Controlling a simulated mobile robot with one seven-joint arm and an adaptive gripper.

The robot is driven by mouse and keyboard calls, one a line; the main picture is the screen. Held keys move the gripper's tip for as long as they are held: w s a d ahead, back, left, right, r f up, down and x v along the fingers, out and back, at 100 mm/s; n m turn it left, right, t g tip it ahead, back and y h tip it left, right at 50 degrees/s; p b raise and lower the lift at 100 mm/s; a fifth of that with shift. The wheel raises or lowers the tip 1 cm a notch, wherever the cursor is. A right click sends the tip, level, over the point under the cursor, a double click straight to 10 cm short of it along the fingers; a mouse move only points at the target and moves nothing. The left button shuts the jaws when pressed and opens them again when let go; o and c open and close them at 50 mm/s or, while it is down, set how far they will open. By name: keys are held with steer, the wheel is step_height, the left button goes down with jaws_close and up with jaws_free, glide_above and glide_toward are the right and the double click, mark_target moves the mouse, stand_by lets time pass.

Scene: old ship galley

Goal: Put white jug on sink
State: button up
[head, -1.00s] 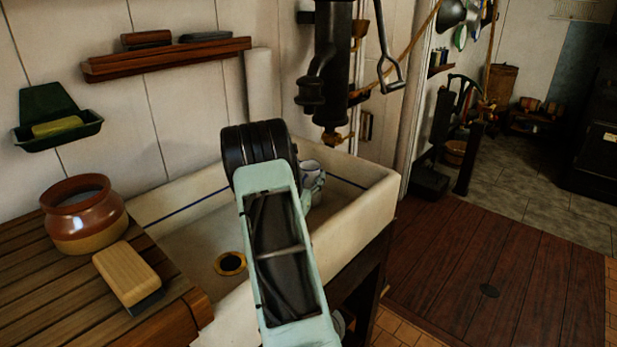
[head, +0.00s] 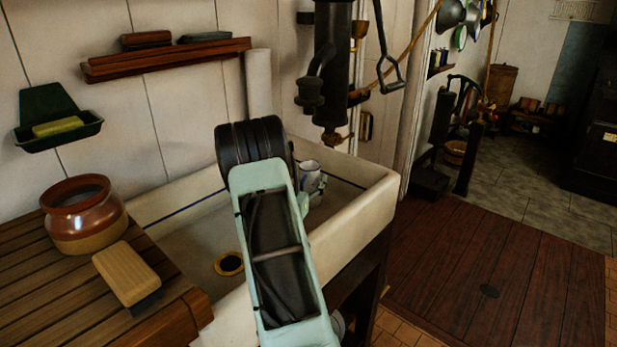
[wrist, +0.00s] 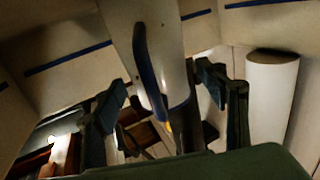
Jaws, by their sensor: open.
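The white jug (head: 309,178) stands inside the pale sink (head: 370,197), towards its back right, partly hidden by my arm in the head view. In the wrist view the jug (wrist: 173,50) fills the upper middle, with its dark blue handle (wrist: 148,75) facing the camera. My gripper (wrist: 165,80) is open. Its two fingers show to the left and right of the jug's handle side, and I cannot tell whether they touch it. In the head view my gripper is mostly hidden behind my arm.
A wooden drainboard left of the sink holds a brown crock (head: 84,215) and a wooden brush (head: 127,275). A black pump (head: 332,65) hangs over the sink's back. The drain (head: 229,264) and the sink floor around it are clear.

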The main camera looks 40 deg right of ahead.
mark_target(301, 187)
steer(key=v, duration=0.6)
stand_by(0.4)
